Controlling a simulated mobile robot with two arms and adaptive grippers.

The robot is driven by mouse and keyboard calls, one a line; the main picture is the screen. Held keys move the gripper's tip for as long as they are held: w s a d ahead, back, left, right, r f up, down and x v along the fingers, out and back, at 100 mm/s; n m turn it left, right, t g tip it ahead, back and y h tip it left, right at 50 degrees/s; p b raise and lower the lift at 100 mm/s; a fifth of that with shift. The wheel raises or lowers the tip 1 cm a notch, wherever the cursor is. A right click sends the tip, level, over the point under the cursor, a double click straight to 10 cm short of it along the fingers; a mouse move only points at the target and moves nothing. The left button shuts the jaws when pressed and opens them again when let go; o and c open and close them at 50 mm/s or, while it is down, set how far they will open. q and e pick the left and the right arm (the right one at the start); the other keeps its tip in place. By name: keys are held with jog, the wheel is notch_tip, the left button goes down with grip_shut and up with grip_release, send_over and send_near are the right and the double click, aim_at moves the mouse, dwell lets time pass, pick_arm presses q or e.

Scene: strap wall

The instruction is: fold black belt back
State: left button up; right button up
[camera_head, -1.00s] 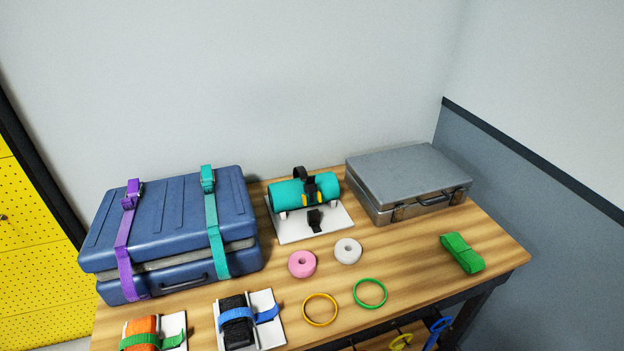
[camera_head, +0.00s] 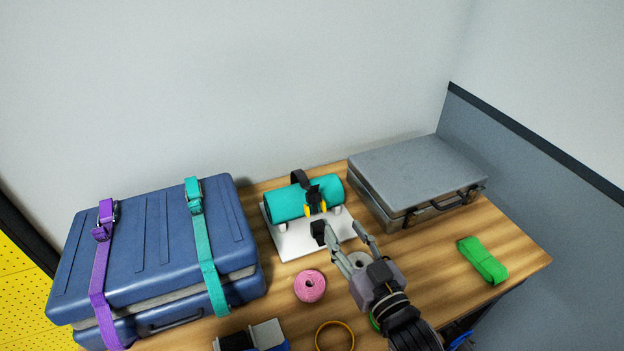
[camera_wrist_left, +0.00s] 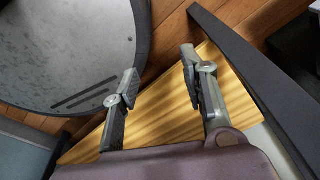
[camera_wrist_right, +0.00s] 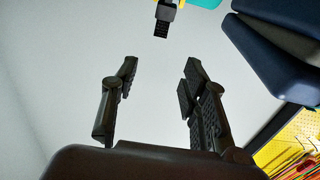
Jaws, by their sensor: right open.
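The black belt (camera_head: 314,197) wraps over a teal roll (camera_head: 288,205) on a white stand (camera_head: 290,243). It has yellow parts at its front. One black piece arches above the roll, and a black tail (camera_head: 318,231) hangs at the front. The tail also shows in the right wrist view (camera_wrist_right: 165,20), beyond the fingertips. My right gripper (camera_head: 346,232) is open and empty, just right of the tail and apart from the roll. Its spread fingers show in the right wrist view (camera_wrist_right: 159,82). My left gripper (camera_wrist_left: 162,76) is open and empty, outside the head view.
A blue case (camera_head: 150,250) with purple and teal straps stands at left. A grey case (camera_head: 415,180) stands at right.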

aim_at(316, 187)
jog(key=p+x, duration=0.2)
jog(key=x, duration=1)
jog(key=shift+w+a, duration=0.15)
jog(key=shift+w, duration=0.2)
jog(key=shift+p+x, duration=0.3)
jog(key=shift+x, duration=0.85)
jog(key=shift+w+a+f, duration=0.1)
jog(key=shift+w, duration=0.3)
pick_arm(q)
jog(key=s+r, duration=0.2)
jog(key=shift+s+d+r, duration=0.3)
jog(key=shift+s+d, duration=0.05)
jog(key=shift+d, duration=0.05)
pick_arm(e)
jog(key=shift+c, duration=0.6)
pick_arm(q)
jog(key=shift+w+d, duration=0.1)
jog(key=shift+w, duration=0.2)
pick_arm(e)
grip_shut()
